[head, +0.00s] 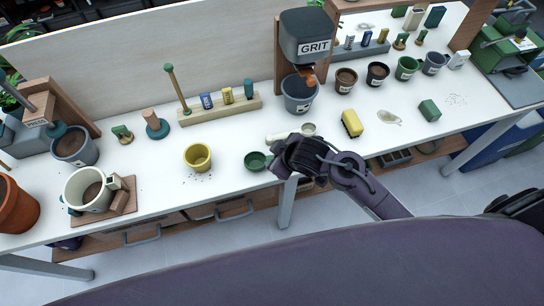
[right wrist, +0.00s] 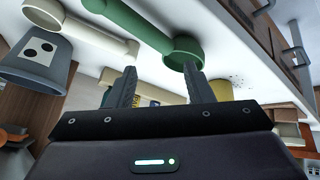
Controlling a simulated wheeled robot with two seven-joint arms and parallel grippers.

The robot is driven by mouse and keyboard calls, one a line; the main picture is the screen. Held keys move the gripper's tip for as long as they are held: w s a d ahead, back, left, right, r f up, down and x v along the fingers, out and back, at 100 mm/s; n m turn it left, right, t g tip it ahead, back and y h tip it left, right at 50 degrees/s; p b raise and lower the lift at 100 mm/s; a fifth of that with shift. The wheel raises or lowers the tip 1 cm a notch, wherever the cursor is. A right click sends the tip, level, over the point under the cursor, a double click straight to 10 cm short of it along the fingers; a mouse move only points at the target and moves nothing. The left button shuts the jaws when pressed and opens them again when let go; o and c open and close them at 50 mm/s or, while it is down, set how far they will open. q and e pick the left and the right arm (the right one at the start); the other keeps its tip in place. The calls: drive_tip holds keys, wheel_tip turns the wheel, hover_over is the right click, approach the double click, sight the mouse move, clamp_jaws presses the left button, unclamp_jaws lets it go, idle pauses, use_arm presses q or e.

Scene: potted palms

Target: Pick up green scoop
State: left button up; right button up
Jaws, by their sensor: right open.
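The green scoop (head: 256,161) lies on the white worktop near its front edge. Its bowl shows in the head view, with the handle hidden behind my right gripper (head: 278,162). In the right wrist view the scoop's handle (right wrist: 138,26) runs from the top left to the round bowl. There my right gripper (right wrist: 160,74) is open, with nothing between its fingers. The neck and bowl lie just beyond the fingertips, with the bowl by the right finger; I cannot tell if they touch. My left gripper is not in view.
A cream scoop (head: 289,135) lies close behind the green one. A yellow pot (head: 198,158) stands to the left, a grey pot (head: 299,96) under the GRIT dispenser (head: 307,40) behind, and a yellow sponge (head: 351,123) to the right. Worktop between yellow pot and green scoop is clear.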

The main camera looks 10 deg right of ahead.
drive_tip(key=w+r+n, duration=0.1)
drive_tip(key=n, duration=0.1)
drive_tip(key=w+a+r+n+y, duration=0.1)
drive_tip(key=n, duration=0.1)
drive_tip(key=shift+a+y+p, duration=0.1)
drive_tip(key=shift+y+p, duration=0.2)
drive_tip(key=s+d+n+g, duration=0.2)
drive_tip(key=d+n+g, duration=0.2)
drive_tip(key=d, duration=0.3)
drive_tip(key=x, duration=0.2)
drive_tip(key=p+x, duration=0.1)
drive_tip(key=x, duration=0.1)
drive_tip(key=p+x, duration=0.1)
drive_tip(key=x, duration=0.1)
drive_tip(key=shift+w+d+f, duration=0.2)
drive_tip(key=shift+w+f, duration=0.05)
drive_tip(key=shift+f, duration=0.25)
drive_tip(key=shift+w+a+f, duration=0.1)
drive_tip(key=shift+a+f, duration=0.05)
drive_tip(key=shift+f, duration=0.3)
clamp_jaws()
drive_tip(key=shift+r, duration=0.1)
